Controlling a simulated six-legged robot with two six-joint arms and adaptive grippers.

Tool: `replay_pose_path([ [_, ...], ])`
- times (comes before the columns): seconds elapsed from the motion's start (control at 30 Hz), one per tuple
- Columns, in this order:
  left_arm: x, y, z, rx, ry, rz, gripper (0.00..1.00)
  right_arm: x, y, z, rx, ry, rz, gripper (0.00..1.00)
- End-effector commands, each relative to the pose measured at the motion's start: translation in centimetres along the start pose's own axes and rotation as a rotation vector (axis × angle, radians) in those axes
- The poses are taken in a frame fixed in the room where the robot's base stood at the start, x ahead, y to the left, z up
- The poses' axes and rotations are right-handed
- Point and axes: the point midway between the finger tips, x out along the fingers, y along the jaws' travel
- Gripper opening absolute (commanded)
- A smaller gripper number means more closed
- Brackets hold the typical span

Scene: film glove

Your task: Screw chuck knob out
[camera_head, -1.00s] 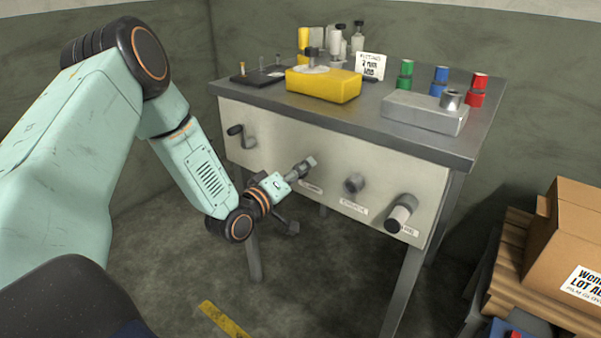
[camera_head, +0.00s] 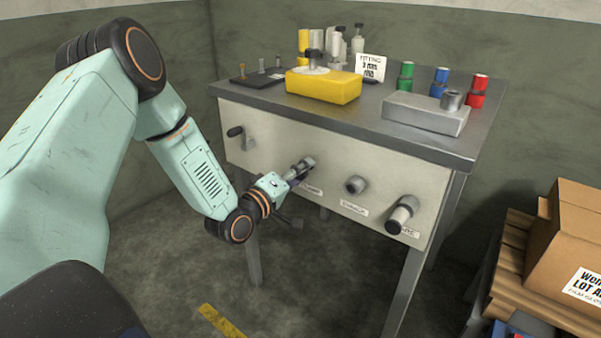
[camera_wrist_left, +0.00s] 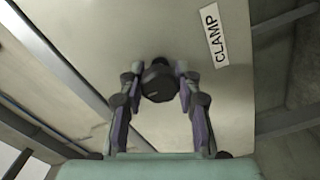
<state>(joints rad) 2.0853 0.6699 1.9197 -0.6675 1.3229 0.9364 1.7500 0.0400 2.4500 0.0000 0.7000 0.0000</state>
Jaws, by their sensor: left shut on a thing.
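My left gripper (camera_head: 297,172) is at the bench's front panel, shut on a dark round knob (camera_wrist_left: 159,83). In the left wrist view one finger stands on each side of this knob, and a label (camera_wrist_left: 213,36) reading CLAMP is to its right. In the head view the fingers mostly hide the knob. A grey middle knob (camera_head: 355,184) sits to the right, above a label too small to read surely. My right gripper is not in view.
A crank handle (camera_head: 240,135) sticks out at the panel's left. The bench top (camera_head: 400,140) holds a yellow block (camera_head: 322,88), a grey block (camera_head: 425,114) and several coloured cans. Cardboard boxes (camera_head: 570,240) on wooden slats stand at right. The floor before the bench is mostly clear.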

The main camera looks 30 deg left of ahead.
Motion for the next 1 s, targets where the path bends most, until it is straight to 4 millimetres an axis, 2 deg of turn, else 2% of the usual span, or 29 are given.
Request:
replay_pose_path([
  [0.03, 0.0, 0.0, 0.1, -0.001, -0.001, 0.0, 0.36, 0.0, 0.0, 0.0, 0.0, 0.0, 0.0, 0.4],
  [0.3, 0.0, 0.0, 0.0, 0.0, -0.001, 0.0, 0.58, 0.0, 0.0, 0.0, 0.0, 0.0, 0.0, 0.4],
  [0.67, -0.4, 0.0, -0.1, -0.001, 0.001, -0.001, 0.58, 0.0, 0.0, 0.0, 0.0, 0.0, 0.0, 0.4],
  [1.0, -4.4, -0.1, -0.1, -0.006, 0.004, -0.002, 0.58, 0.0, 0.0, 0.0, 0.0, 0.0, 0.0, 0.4],
])
